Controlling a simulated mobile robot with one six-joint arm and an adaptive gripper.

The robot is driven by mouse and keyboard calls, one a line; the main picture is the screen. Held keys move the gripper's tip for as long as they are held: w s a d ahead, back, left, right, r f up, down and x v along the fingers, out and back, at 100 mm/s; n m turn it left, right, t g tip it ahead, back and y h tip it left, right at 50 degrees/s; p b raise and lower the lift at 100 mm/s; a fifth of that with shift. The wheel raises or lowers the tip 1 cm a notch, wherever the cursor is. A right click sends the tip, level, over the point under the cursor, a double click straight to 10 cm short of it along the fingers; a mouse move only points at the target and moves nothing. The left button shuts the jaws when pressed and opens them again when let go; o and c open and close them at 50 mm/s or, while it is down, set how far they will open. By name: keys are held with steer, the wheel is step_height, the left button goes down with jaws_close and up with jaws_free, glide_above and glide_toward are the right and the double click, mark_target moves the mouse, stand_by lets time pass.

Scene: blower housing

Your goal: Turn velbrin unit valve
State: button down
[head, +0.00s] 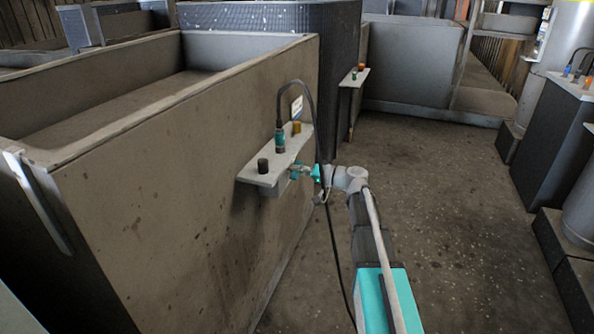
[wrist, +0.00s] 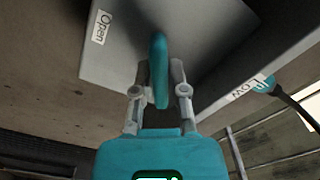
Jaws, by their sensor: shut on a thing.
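The valve handle (wrist: 158,52) is a slim teal lever in the wrist view, standing out from the underside of a grey box (wrist: 200,30). In the head view the valve (head: 295,172) shows small and teal below the edge of a wall-mounted shelf (head: 262,178). My gripper (head: 307,172) reaches it from the right. In the wrist view my gripper (wrist: 160,88) has one finger on each side of the lever and is shut on it. A white "Open" label (wrist: 101,26) is on the box's left. The head view is too small to show the fingers clearly.
A large concrete tank (head: 190,190) stands left. Dark cabinets (head: 555,150) stand right. The floor between is clear.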

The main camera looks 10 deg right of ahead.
steer(key=m, duration=0.6)
steer(key=shift+d+f+m, duration=0.1)
steer(key=shift+m, duration=0.2)
stand_by(0.4)
steer(key=c, duration=0.7)
jaws_free()
steer(key=shift+o, duration=0.2)
steer(key=v, duration=1.2)
